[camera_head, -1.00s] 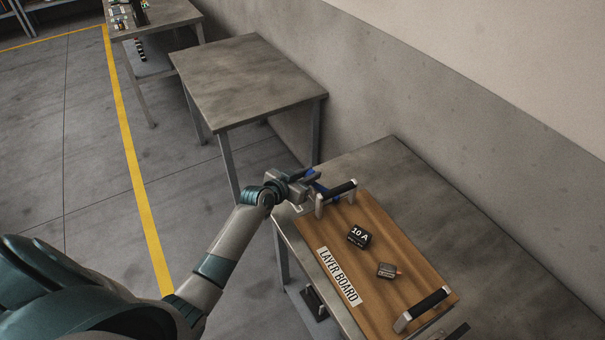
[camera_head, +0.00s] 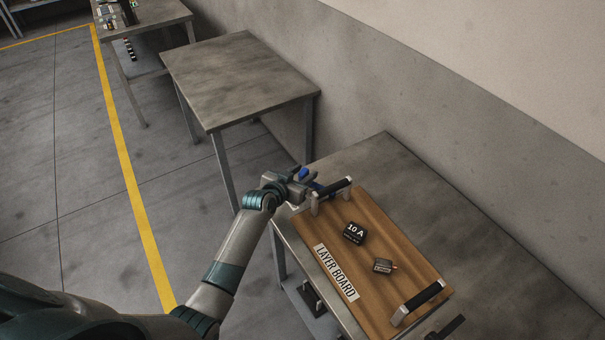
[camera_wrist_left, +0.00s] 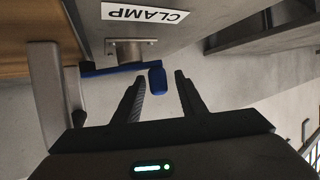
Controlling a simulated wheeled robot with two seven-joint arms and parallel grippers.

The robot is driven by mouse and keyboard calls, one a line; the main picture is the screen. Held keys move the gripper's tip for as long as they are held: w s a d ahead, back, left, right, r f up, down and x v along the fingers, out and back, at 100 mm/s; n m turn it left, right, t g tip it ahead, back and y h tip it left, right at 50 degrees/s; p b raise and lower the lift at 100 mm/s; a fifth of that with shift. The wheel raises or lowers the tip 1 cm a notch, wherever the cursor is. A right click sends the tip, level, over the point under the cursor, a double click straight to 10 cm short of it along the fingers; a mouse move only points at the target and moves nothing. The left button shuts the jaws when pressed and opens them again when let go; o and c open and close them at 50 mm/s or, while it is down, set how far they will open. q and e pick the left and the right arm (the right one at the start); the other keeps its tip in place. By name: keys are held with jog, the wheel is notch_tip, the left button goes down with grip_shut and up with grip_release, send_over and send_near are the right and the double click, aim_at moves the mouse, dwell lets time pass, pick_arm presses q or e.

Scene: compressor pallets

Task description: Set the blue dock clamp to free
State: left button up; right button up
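In the left wrist view the open fingers (camera_wrist_left: 158,90) point at the knob, which lies at the mouth between the tips with gaps at the sides. My right gripper is not in view.
A CLAMP label (camera_wrist_left: 145,13) is on the table edge by the clamp. The board has two black handles and carries a 10 A block (camera_head: 354,233) and a small grey part (camera_head: 383,265). An empty table (camera_head: 240,78) stands behind.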

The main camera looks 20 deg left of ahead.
pick_arm(q)
jog(key=b+v, duration=0.3)
jog(key=v, duration=1.4)
jog(key=shift+s, duration=0.25)
jog(key=shift+a, duration=0.1)
